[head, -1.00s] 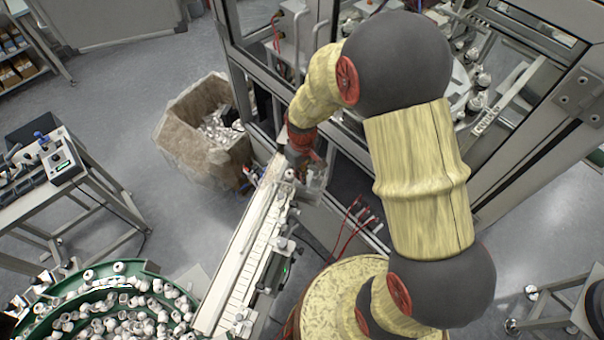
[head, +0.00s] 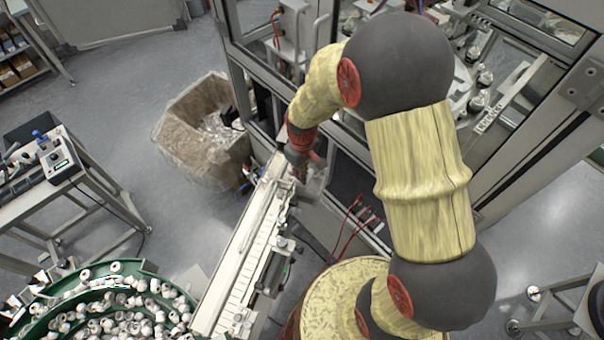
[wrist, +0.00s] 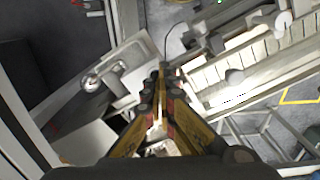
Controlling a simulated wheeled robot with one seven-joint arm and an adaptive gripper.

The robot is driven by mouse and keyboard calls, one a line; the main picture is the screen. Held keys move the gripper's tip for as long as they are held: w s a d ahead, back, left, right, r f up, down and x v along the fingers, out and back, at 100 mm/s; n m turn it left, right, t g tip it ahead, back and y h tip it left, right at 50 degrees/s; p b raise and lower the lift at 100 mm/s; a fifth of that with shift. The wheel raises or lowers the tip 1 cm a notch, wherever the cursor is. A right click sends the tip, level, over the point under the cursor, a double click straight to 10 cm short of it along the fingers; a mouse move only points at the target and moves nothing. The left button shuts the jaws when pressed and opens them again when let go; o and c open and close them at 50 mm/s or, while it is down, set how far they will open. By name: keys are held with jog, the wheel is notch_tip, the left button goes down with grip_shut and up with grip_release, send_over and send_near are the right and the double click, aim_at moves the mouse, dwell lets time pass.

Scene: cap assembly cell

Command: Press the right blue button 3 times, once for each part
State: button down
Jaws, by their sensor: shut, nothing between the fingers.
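My gripper (wrist: 163,72) reaches into the wrist view from below, its two fingers together at the tips with nothing between them. In the head view my arm's wrist end is over the far end of the conveyor, beside the machine frame, and the fingertips are hard to make out. I cannot pick out the right blue button in either view; it may be hidden by my gripper or arm. A small blue knob (head: 38,134) shows on the control box of the bench at the left, far from my gripper.
The white conveyor (head: 228,285) runs from the front towards the machine frame (head: 240,75); it also shows in the wrist view (wrist: 250,88). A wrapped bin (head: 175,140) stands left of it. A green bowl (head: 40,325) of white parts is at the front left. Grey floor is open between.

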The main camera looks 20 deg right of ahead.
notch_tip(320, 180, up, 8)
dwell(0.5)
dwell(1.1)
